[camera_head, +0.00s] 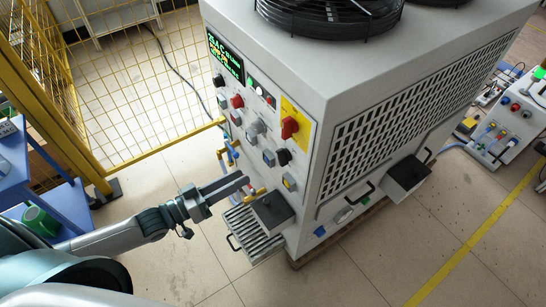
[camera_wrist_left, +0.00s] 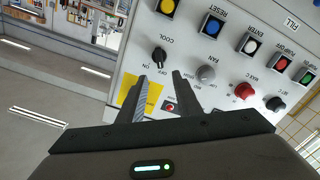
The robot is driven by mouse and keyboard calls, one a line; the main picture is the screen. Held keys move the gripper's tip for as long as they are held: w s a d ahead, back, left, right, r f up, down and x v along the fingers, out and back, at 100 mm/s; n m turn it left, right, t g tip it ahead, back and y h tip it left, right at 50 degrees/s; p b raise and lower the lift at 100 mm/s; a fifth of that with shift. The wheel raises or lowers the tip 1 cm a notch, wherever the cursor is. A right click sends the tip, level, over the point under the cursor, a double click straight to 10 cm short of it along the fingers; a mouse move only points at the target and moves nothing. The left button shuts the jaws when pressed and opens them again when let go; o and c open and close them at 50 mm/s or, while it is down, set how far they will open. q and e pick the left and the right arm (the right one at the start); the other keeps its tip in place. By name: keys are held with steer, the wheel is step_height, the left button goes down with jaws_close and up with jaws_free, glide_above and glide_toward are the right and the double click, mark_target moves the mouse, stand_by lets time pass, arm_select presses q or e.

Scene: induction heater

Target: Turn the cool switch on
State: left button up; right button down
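The cool switch is a small black rotary knob (camera_wrist_left: 159,55) under an upside-down COOL label in the left wrist view. It sits on the light grey control panel; I cannot tell surely which mark its pointer faces. In the head view it appears as the black knob (camera_head: 284,157) below the yellow plate. My left gripper (camera_head: 244,184) is in front of the panel, lower left of the knob. In the left wrist view its two fingers (camera_wrist_left: 160,82) are apart, with nothing between them, and the knob shows just beyond the tips. My right gripper is not in view.
A grey FAN knob (camera_wrist_left: 206,75) and a red knob (camera_wrist_left: 243,91) are beside the cool switch. A red switch on a yellow plate (camera_head: 296,112) is above it. Yellow pipes (camera_head: 222,155) and a dark box (camera_head: 273,211) stick out low on the cabinet. Open floor lies in front.

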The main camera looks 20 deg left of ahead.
mark_target(278, 157)
arm_select(q)
steer(key=p+x, duration=0.3)
steer(key=x, duration=0.9)
steer(key=shift+w+d, duration=0.2)
steer(key=shift+c, duration=0.7)
jaws_close()
